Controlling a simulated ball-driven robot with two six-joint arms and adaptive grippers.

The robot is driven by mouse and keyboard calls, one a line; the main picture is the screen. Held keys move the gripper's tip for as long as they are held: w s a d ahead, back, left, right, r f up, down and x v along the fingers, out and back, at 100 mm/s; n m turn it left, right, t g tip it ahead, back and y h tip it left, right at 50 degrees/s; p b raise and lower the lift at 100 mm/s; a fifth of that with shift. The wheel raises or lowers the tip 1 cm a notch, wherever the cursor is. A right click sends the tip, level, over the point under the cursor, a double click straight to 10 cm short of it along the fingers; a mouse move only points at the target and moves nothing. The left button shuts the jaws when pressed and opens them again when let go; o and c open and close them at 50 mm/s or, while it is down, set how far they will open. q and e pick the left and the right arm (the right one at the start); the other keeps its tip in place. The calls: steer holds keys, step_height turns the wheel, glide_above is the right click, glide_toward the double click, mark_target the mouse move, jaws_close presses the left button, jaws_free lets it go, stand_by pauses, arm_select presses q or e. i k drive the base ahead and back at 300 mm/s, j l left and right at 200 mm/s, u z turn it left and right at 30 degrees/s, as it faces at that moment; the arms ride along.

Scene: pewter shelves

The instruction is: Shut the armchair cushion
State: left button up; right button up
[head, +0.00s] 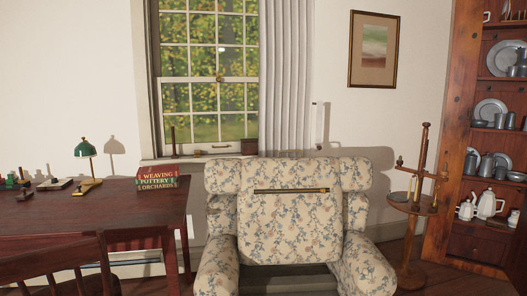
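The armchair (217,258) stands at the bottom centre of the head view, in cream floral fabric with rolled arms. Its cushion (290,225), in the same fabric, stands upright against the backrest, tilted up. A dark strip with brass-coloured ends (291,190) runs across the cushion near its top edge. Below the cushion the dark seat base (288,277) is exposed; its front is cut off by the bottom of the picture. Neither of my grippers is in view.
A dark red desk (90,215) with a green lamp (86,150) and stacked books (157,180) stands at the left, with a wooden chair (60,262) before it. A small round stand (412,205) is close to the armchair's right. A wooden shelf unit (462,135) holds pewter.

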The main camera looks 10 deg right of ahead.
mark_target(284, 217)
steer(key=i+l+u, duration=0.25)
steer(key=u, duration=0.25)
steer(key=i+l+u, duration=0.25)
steer(key=u, duration=0.25)
steer(key=l, duration=0.1)
